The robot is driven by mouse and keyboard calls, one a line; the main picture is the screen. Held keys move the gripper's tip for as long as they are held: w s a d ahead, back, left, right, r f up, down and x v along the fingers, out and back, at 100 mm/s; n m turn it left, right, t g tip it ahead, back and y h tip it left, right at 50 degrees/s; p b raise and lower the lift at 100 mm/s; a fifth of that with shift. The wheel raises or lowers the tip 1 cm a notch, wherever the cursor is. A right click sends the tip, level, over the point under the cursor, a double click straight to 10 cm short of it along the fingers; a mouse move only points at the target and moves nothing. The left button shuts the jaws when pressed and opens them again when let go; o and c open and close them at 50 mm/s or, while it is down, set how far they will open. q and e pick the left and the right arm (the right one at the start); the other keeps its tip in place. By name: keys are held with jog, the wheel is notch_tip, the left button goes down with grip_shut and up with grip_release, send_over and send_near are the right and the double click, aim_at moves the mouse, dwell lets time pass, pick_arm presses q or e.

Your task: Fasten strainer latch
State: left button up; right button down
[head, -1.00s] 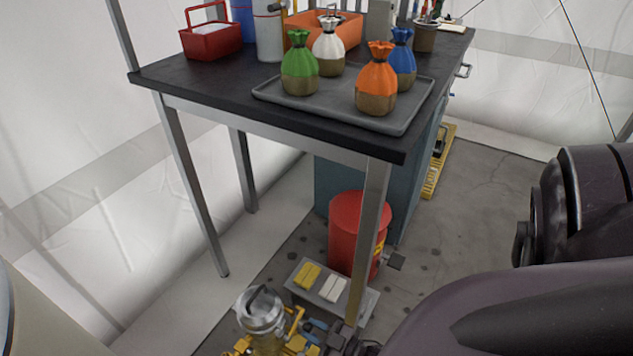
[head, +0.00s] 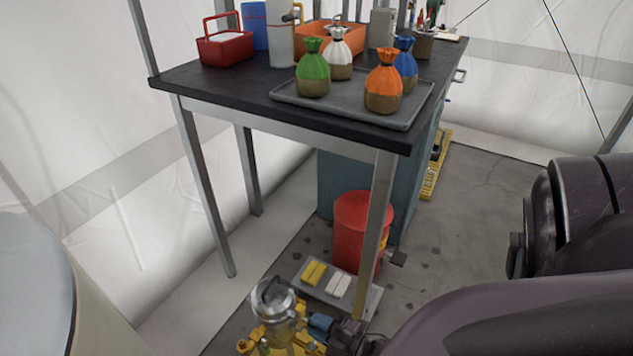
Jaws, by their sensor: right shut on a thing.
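The strainer (head: 277,305) is a metal cylinder with a domed, shiny lid, low in the head view. Yellow fittings (head: 250,343) and a blue part (head: 321,325) surround its base. My right gripper (head: 330,335) is at the bottom edge, just right of the strainer, with a dark wrist behind it. It is shut on a small part at the strainer's side, apparently the latch. Its fingertips and the latch are too small and partly hidden to make out exactly. My left gripper is not in view.
A steel-legged table (head: 220,105) with a black top stands behind, its near leg (head: 374,230) close to my right arm. It bears a grey tray (head: 345,115) with several tied bags. A red drum (head: 357,232) and a low grey tray (head: 363,300) with yellow and white blocks stand beneath.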

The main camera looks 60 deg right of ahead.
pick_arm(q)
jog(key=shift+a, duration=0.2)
pick_arm(e)
jog(key=shift+s+a+n, duration=0.1)
jog(key=shift+a+n, duration=0.3)
jog(key=shift+n, duration=0.6)
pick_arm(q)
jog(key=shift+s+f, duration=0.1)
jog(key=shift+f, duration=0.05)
pick_arm(e)
jog(key=c, duration=0.9)
grip_release()
jog(key=shift+c, duration=0.2)
pick_arm(q)
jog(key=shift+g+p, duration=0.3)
jog(key=shift+p, duration=0.2)
pick_arm(e)
jog(key=s, duration=1)
jog(key=shift+s+d, duration=0.35)
jog(key=shift+s, duration=0.05)
